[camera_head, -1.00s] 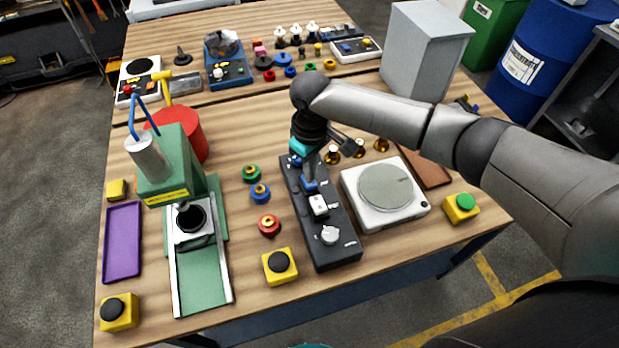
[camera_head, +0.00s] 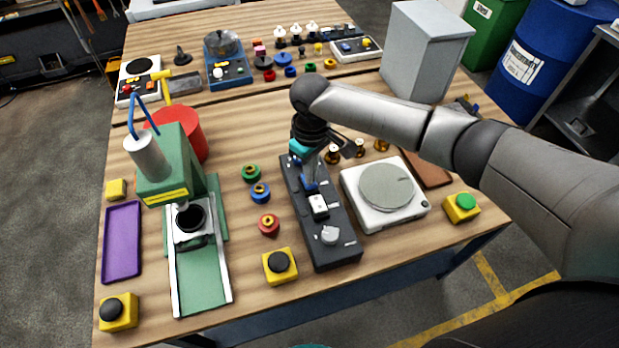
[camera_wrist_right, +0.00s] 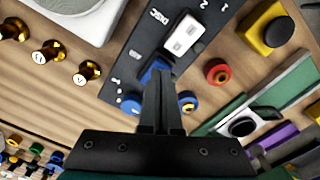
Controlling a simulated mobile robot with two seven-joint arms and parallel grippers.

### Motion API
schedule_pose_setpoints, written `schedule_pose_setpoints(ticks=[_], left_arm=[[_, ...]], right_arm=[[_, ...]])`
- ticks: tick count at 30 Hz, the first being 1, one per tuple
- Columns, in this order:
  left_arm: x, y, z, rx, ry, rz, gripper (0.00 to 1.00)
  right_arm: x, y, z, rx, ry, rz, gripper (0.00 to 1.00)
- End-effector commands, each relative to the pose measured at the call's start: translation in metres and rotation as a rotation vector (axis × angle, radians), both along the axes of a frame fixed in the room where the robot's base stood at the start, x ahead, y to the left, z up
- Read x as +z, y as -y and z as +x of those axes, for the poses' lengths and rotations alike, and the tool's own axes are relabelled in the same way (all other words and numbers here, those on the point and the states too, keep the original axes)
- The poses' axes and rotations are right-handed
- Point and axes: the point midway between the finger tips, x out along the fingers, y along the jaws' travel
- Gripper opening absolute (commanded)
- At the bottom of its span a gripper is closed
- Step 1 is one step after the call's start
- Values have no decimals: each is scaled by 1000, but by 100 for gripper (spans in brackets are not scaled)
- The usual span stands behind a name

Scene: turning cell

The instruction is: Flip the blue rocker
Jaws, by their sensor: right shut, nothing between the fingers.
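The blue rocker (camera_wrist_right: 152,72) sits on a dark control box (camera_head: 331,241), beside a white rocker (camera_head: 318,206). In the right wrist view the white rocker (camera_wrist_right: 184,36) lies just beyond the blue one. My right gripper (camera_wrist_right: 160,78) is shut and empty, with its fingertips right at the blue rocker and partly covering it. I cannot tell whether they touch. In the head view my right gripper (camera_head: 309,183) points down over the box and hides most of the blue rocker. My left gripper is not in view.
A white round-topped device (camera_head: 386,187) stands right of the box. Red (camera_head: 269,224), blue (camera_head: 260,192) and green (camera_head: 251,172) rings and a yellow button box (camera_head: 279,265) stand to its left. Several brass pieces (camera_head: 359,147) stand behind. A green press (camera_head: 180,165) is farther left.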

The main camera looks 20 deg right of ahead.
Motion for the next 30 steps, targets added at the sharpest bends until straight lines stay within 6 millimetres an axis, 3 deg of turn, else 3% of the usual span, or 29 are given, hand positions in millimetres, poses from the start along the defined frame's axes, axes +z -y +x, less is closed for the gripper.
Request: schedule_pose_setpoints(ticks=[30], left_arm=[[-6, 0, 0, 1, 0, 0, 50]], right_arm=[[-15, 0, 0, -1, -1, -1, 0]])
